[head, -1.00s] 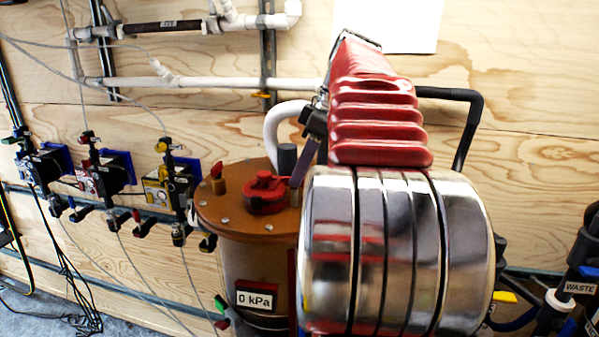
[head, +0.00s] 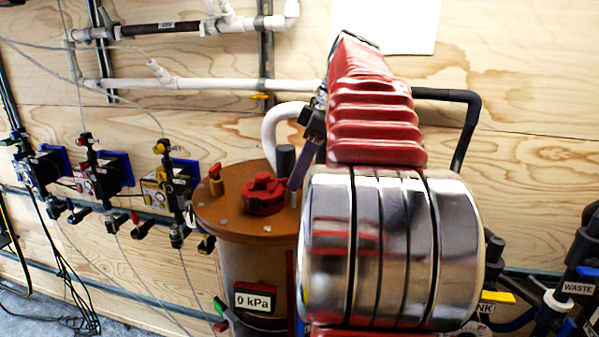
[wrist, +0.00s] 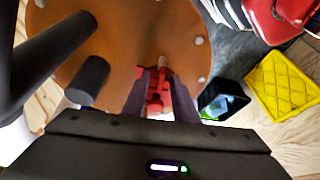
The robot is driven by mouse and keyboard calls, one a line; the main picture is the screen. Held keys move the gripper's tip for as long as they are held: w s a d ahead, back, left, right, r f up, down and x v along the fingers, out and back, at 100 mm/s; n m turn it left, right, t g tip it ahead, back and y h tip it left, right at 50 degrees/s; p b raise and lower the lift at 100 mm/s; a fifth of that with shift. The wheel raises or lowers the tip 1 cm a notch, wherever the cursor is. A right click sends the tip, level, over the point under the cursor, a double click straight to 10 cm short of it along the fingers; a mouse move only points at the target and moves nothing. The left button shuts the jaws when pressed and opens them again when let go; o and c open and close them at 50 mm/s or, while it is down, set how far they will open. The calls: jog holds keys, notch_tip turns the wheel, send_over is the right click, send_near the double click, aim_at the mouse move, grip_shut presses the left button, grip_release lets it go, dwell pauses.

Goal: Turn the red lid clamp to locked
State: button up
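The red lid clamp (head: 264,193) sits on top of the orange-brown round lid (head: 225,213) of a filter canister. A purple-grey finger of my gripper (head: 296,183) shows just right of the clamp, its tip low over the lid. My arm hides the lid's right side. In the wrist view the two fingers of my gripper (wrist: 160,75) are apart, with the red clamp (wrist: 157,98) showing between them over the lid (wrist: 125,45). I cannot tell whether either finger touches it. The clamp's locked mark is not visible.
A sign on the canister (head: 256,301) reads 0 kPa. A brass fitting with a red top (head: 215,180) stands on the lid's left side. A white hose (head: 272,135) curves behind the lid. Valves with blue brackets (head: 115,170) line the plywood wall at left.

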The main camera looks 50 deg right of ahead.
jog(key=v, duration=0.7)
jog(key=shift+r, duration=0.2)
jog(key=shift+s, duration=0.2)
dwell(0.7)
